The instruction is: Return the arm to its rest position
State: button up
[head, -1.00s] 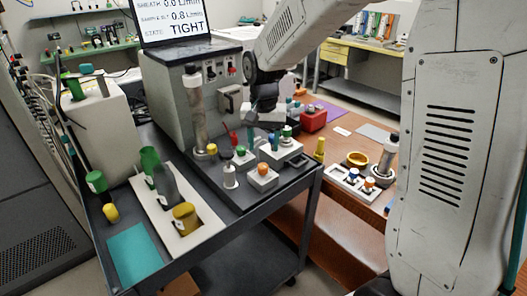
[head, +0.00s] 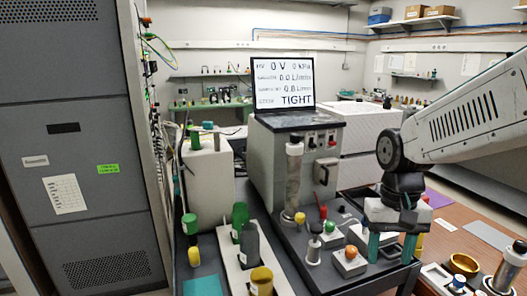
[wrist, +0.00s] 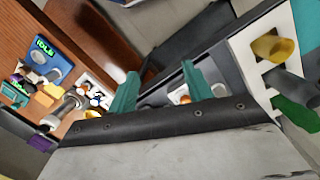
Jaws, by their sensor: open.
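My arm reaches in from the right in the head view, bent down at the wrist. My gripper (head: 391,248) points downward with its two teal fingers apart and nothing between them. It is in front of the right end of the dark cart (head: 320,284), near the wooden table. In the wrist view, the open teal fingers of my gripper (wrist: 160,88) also show, with the cart edge and part of a white block with an orange top behind them. The height of the fingertips above the cart is hard to tell.
The grey analyser box (head: 275,160) with its TIGHT screen (head: 284,86) stands left of my gripper. A block with an orange knob (head: 350,260) is close to the fingers. Green bottles (head: 240,218) stand farther left. A yellow ring-shaped dish (head: 464,269) is on the table at right.

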jog(key=s+r+t, duration=0.1)
jog(key=s+r, duration=0.1)
jog(key=s, duration=0.5)
jog(key=s+d+r+n+t, duration=0.1)
jog(key=s+r, duration=0.2)
jog(key=s, duration=0.5)
jog(key=shift+s+r+n+t, duration=0.25)
jog(key=shift+s+n+t, duration=0.05)
jog(key=shift+t, duration=0.1)
jog(key=shift+d, duration=0.1)
dwell(0.5)
